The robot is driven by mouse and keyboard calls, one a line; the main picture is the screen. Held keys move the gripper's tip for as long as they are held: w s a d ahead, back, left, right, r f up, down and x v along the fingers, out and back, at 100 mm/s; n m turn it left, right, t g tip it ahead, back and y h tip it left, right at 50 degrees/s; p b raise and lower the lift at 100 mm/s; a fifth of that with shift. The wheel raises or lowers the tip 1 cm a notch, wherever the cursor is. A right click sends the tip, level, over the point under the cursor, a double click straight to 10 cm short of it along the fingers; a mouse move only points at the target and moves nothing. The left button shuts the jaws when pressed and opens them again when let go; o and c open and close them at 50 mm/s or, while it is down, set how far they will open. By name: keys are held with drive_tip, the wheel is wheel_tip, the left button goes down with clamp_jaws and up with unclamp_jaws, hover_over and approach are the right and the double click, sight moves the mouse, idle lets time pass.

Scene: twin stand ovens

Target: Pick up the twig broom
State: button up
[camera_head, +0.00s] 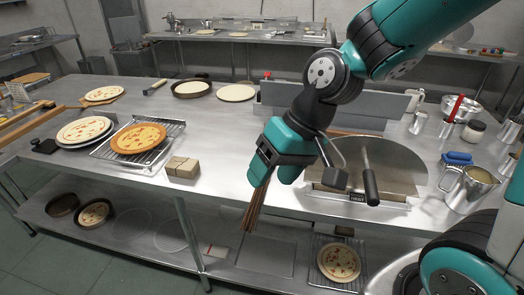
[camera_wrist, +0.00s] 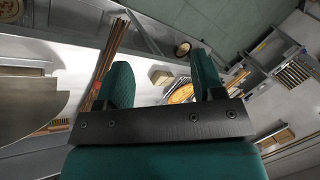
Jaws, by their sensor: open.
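The twig broom (camera_head: 253,210) shows in the head view as a bundle of thin brown twigs below my gripper (camera_head: 272,178), at the table's front edge. Its upper part is hidden behind my gripper. In the wrist view the brown twigs of the broom (camera_wrist: 108,55) run beside the outer side of the left finger, not between the fingers. My gripper (camera_wrist: 164,72) is open, with its two green fingers apart and nothing seen held between them. I cannot tell whether the left finger touches the broom.
The steel table (camera_head: 222,150) carries pizzas on the left, a small cardboard box (camera_head: 182,167), and a dark-handled steel peel (camera_head: 385,160) right of my gripper. A metal jug (camera_head: 467,190) stands at the right. A lower shelf (camera_head: 145,228) holds pans.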

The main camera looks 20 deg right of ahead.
drive_tip(key=w+d+f+m+t, duration=0.1)
drive_tip(key=w+d+f+m, duration=0.4)
drive_tip(key=w, duration=0.1)
drive_tip(key=m+t+p, duration=0.2)
drive_tip(key=m, duration=0.2)
approach(258, 203)
drive_tip(key=shift+p+x, duration=2.35)
drive_tip(key=shift+x, duration=2.8)
clamp_jaws()
